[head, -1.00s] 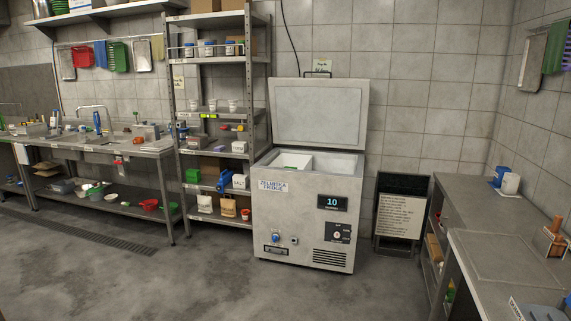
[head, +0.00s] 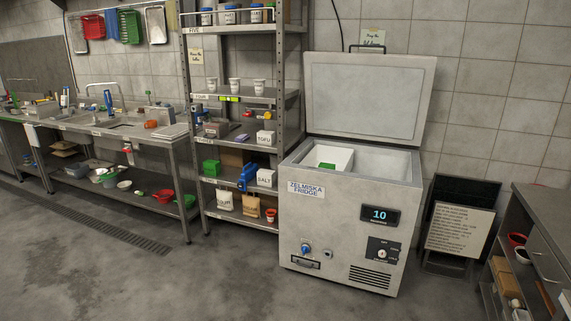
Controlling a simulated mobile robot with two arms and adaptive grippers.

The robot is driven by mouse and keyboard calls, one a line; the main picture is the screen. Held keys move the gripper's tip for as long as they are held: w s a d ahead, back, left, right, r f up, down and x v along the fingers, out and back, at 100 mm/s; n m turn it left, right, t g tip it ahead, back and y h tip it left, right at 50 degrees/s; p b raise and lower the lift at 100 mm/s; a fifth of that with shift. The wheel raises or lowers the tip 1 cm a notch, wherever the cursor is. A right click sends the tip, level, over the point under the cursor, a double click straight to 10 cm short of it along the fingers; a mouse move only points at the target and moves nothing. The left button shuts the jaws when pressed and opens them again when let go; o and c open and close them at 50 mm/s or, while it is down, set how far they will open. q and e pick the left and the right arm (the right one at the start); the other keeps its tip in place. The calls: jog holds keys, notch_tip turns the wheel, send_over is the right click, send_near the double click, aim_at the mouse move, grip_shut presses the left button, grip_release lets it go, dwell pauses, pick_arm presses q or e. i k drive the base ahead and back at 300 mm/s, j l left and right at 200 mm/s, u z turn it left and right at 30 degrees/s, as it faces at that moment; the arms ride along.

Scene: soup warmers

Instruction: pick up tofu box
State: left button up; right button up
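A small white box labelled TOFU (head: 265,138) stands on a middle shelf of the metal rack, near its right end, beside a small purple item. Below it on the lower shelf is a white box labelled SALT (head: 266,177). Neither of my grippers shows in the head view, so their state cannot be seen.
An open chest fridge (head: 345,215) with its lid up stands right of the rack (head: 282,60). A steel sink counter (head: 130,130) is at left, and a steel table (head: 545,205) is at right. A sign board (head: 458,230) leans by the wall. The floor ahead is clear.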

aim_at(264, 137)
jog(key=i, duration=1.9)
